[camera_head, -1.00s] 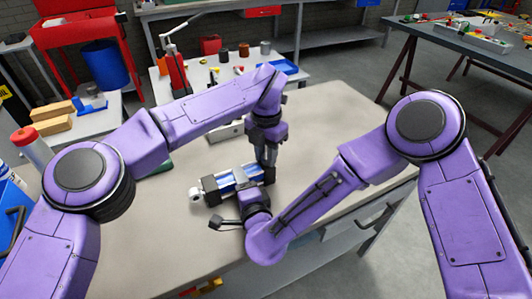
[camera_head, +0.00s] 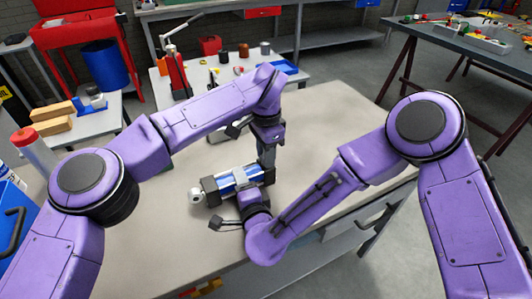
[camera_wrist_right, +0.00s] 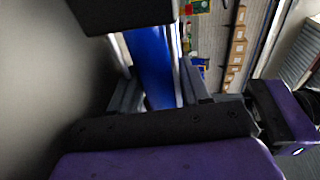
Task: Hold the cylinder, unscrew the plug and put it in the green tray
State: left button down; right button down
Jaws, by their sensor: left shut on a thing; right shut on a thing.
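The cylinder (camera_head: 225,183) has a blue and silver barrel with black end blocks and a light eye at its left end. It lies over the near middle of the table. My right gripper (camera_head: 243,183) is shut around its barrel from the near side. The blue barrel (camera_wrist_right: 150,55) also fills the space between the fingers in the right wrist view. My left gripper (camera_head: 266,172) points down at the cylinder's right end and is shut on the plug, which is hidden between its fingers. I cannot make out the green tray; my left arm covers part of the table.
The table (camera_head: 330,130) is clear to the right and at the front left. A grey object (camera_head: 222,133) sits behind the cylinder, partly hidden by my left arm. A back bench holds small cans (camera_head: 244,50) and a blue tray (camera_head: 284,66).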

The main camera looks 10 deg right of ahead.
pick_arm(q)
jog(key=shift+r, duration=0.15)
dwell(0.5)
jog(key=shift+r, duration=1)
jog(key=shift+r, duration=2)
pick_arm(e)
jog(key=shift+c, duration=2.2)
grip_release()
jog(key=shift+s, duration=0.1)
pick_arm(q)
jog(key=shift+s, duration=0.1)
pick_arm(e)
jog(key=shift+s+f, duration=0.1)
jog(key=shift+s, duration=0.05)
